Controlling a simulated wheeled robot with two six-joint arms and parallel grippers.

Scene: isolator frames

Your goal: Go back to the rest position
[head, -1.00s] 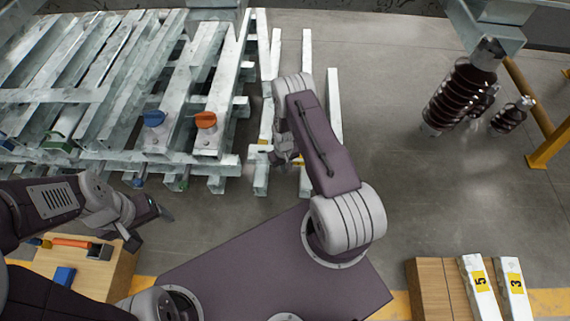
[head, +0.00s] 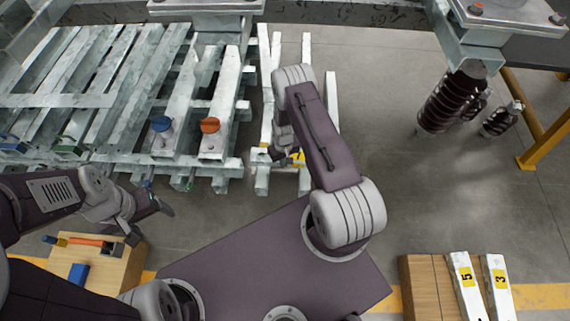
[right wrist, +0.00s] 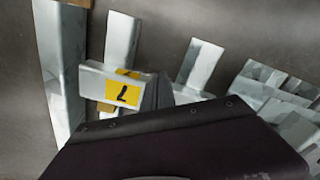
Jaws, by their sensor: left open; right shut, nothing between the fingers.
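My left gripper (head: 150,225) is open at the left of the head view, above the floor beside a small wooden stand. I see nothing between its fingers. My right gripper (head: 276,152) is shut and empty, partly hidden by its own arm, in front of the pale metal bars at centre. In the right wrist view its dark finger tip (right wrist: 158,92) shows beside a white bar with a yellow label (right wrist: 124,92). I cannot tell whether it touches that bar.
A metal rack (head: 62,102) carries a blue knob (head: 161,124) and an orange knob (head: 210,125). Brown insulators (head: 452,100) and a yellow rail (head: 530,150) are at right. Numbered white bars (head: 466,285) lie on a wooden block (head: 428,285). A wooden stand (head: 110,272) holds tools. Floor right of centre is clear.

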